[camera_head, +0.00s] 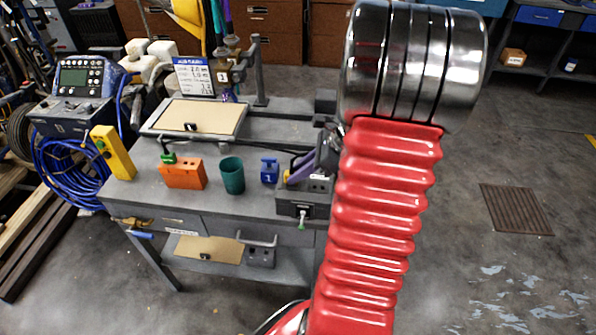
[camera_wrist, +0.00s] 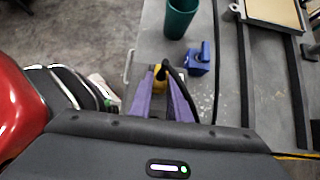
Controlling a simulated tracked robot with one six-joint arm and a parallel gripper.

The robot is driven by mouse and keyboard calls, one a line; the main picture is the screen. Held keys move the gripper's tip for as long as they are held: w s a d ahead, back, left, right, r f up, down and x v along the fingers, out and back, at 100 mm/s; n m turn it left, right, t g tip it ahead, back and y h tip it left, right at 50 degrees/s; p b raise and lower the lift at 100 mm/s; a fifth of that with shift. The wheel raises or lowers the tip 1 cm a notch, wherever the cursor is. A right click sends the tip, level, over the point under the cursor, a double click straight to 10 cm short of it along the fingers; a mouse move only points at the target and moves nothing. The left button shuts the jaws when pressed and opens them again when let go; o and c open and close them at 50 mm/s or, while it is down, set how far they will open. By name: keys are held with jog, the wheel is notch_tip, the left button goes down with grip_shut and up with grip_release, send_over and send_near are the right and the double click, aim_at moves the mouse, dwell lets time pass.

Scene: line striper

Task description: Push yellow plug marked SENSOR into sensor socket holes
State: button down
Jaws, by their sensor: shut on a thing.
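My gripper (camera_head: 302,166) has purple fingers and hangs over the right end of the grey bench. It is shut on the yellow plug, of which only a small part shows between the fingertips. In the wrist view, the yellow plug (camera_wrist: 159,73) sits between the two purple fingers, with a dark piece at its top. The SENSOR marking cannot be read. A dark grey box (camera_head: 290,202) stands right below the gripper at the bench's front right corner. The sensor socket holes cannot be made out clearly, and I cannot tell whether the plug touches the box.
Further left are a green cup (camera_head: 232,176), an orange block (camera_head: 183,174) and a yellow box (camera_head: 114,153). A tan panel (camera_head: 200,117) lies behind on the grey bench (camera_head: 222,205).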

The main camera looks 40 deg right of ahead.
jog(key=shift+f, duration=0.6)
dwell(0.7)
jog(key=c, duration=1.6)
grip_release()
jog(key=shift+o, duration=0.4)
jog(key=shift+o, duration=1.3)
jog(key=shift+r, duration=0.1)
jog(key=v, duration=0.6)
jog(key=shift+s+d+r, duration=0.2)
jog(key=shift+s+r, duration=0.05)
